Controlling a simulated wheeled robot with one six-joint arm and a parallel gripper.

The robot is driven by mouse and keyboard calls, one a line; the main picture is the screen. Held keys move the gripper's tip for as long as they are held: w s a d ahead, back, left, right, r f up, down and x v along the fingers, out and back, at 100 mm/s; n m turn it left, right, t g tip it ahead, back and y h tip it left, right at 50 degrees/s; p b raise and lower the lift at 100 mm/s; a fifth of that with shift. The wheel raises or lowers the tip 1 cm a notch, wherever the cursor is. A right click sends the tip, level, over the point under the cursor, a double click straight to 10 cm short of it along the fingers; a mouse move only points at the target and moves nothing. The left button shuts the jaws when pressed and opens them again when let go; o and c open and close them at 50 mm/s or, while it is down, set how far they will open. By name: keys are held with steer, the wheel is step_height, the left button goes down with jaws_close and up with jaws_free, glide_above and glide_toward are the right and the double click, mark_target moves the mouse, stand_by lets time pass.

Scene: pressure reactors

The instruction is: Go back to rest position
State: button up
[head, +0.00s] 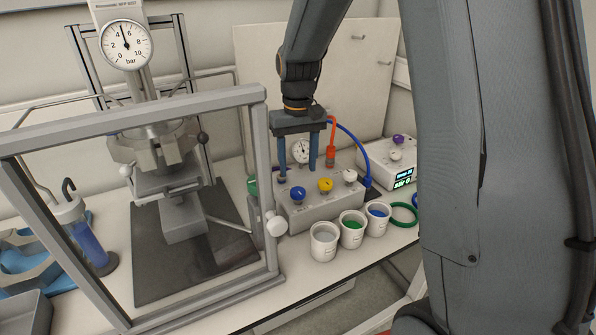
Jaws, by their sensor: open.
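My gripper (298,174) points down at the end of my arm, over the grey control box (319,210). Its two blue fingers are apart, with nothing seen between them but the small gauge (301,150) behind. The left finger's tip is close to the blue knob (298,194); I cannot tell whether it touches. The yellow knob (325,185) and the white knob (350,176) are to the right of the fingers. My arm fills much of the right side and hides what is behind it.
A metal frame (262,165) with the reactor (157,145) and its pressure gauge (126,45) stands at left. Cups of grey (323,248), green (352,236) and blue contents (377,224) stand along the bench's front edge. A red and a blue hose (357,145) rise close to my gripper.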

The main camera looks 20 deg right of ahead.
steer(key=s+f+t, duration=0.1)
steer(key=s+f, duration=0.2)
steer(key=s, duration=1.6)
steer(key=shift+s+d+b, duration=0.15)
steer(key=shift+b, duration=0.25)
steer(key=shift+c, duration=0.3)
